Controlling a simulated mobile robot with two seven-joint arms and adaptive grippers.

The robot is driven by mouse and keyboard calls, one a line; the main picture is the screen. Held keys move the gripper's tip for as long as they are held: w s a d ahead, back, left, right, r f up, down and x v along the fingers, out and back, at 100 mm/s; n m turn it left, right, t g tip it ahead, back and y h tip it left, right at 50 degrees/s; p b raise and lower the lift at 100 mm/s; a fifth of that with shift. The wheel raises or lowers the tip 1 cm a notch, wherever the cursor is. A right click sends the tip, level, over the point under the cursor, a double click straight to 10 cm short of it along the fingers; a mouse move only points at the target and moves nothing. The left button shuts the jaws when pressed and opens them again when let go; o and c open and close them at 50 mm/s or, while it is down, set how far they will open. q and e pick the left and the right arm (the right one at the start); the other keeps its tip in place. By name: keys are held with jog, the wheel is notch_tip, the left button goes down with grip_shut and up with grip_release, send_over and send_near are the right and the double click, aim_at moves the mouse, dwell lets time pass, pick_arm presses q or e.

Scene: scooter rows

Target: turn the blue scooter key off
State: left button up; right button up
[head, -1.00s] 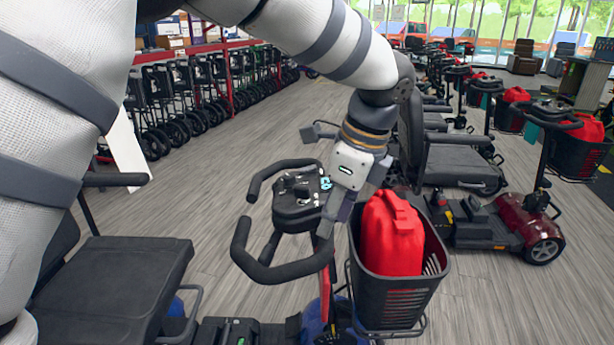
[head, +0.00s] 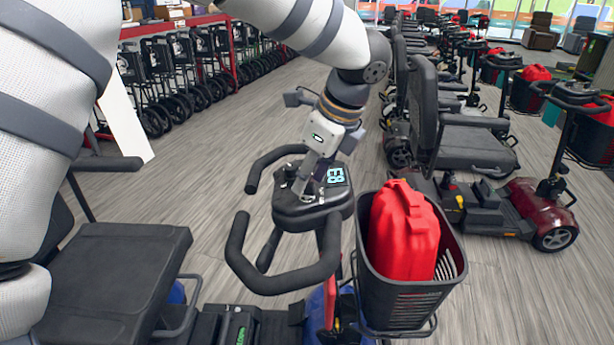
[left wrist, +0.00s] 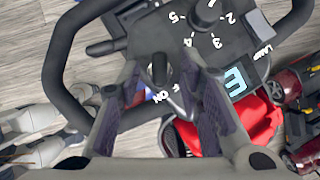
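The blue scooter stands in front of me; its blue body (head: 318,308) shows low under the black handlebar (head: 290,280). Its console (head: 312,212) has a lit display, a numbered dial and the key (left wrist: 160,68), a small dark piece beside the "ON" marking in the left wrist view. My left gripper (head: 300,188) is over the console, pointing down. In the left wrist view its fingers (left wrist: 160,80) are apart, one on each side of the key, with gaps visible. In the head view the gripper hides the key. My right gripper is not seen.
A black basket (head: 400,300) with a red bag (head: 403,235) is at the scooter's front. A black seat (head: 110,270) is at the left. A dark red scooter (head: 535,210) stands to the right. Bare floor lies beyond the handlebar.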

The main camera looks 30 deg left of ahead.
pick_arm(q)
jog(key=shift+a+f, duration=0.2)
jog(key=shift+f, duration=0.3)
grip_shut()
jog(key=n, duration=0.1)
jog(key=n+g, duration=0.1)
jog(key=shift+w+n+g, duration=0.2)
jog(key=shift+n+g, duration=0.1)
jog(key=shift+n, duration=0.1)
jog(key=n+g+h+b, duration=0.1)
jog(key=n, duration=0.1)
jog(key=shift+w+f+n, duration=0.1)
jog(key=shift+f+n, duration=0.05)
jog(key=shift+n, duration=0.25)
jog(key=n+g, duration=0.1)
jog(key=n, duration=0.2)
jog(key=shift+a+g+h+b, duration=0.15)
jog(key=shift+g+h+b, duration=0.15)
jog(key=shift+h+b, duration=0.1)
jog(key=shift+n+g+h+b, duration=0.4)
jog(key=shift+n+h, duration=0.2)
jog(key=shift+n, duration=0.7)
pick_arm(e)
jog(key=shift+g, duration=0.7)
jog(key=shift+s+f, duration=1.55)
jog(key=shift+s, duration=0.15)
